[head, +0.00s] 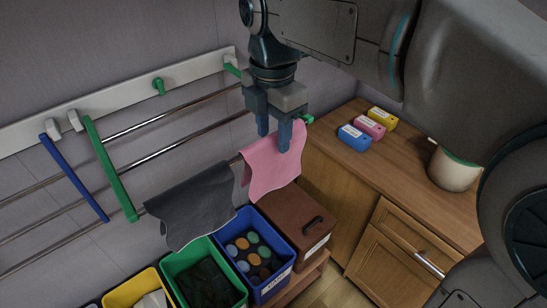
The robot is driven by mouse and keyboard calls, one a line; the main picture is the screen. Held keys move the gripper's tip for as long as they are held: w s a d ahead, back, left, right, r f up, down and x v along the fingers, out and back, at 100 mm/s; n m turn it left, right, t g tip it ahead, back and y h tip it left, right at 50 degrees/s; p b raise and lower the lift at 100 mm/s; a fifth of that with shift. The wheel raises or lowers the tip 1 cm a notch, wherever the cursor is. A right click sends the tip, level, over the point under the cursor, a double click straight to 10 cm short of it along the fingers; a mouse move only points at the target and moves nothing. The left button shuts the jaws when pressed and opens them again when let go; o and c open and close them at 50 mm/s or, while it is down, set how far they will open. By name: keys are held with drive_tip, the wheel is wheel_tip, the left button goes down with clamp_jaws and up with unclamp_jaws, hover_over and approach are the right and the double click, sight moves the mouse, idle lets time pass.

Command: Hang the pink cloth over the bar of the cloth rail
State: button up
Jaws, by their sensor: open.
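The pink cloth (270,172) hangs at the right end of the lowest metal bar (88,226) of the cloth rail, to the right of a dark grey cloth (192,207) on the same bar. It appears folded over the bar, with its front part hanging down; its back part is mostly hidden. My gripper (274,139) is directly above the pink cloth, pointing down, with its two blue fingers apart. One fingertip overlaps the cloth's top edge in the head view; I cannot tell whether they touch.
Blue (73,180) and green (110,170) utensils hang from the wall rail (110,100). Below stand yellow, green (212,243) and blue bins (246,213) and a brown box (296,220). On the right, a wooden cabinet (400,175) holds three small labelled blocks and a white pot (452,174).

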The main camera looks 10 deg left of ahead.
drive_tip(key=c, duration=0.8)
drive_tip(key=shift+r, duration=0.1)
wheel_tip(320, 180, up, 15)
drive_tip(key=p, duration=1.1)
idle(0.5)
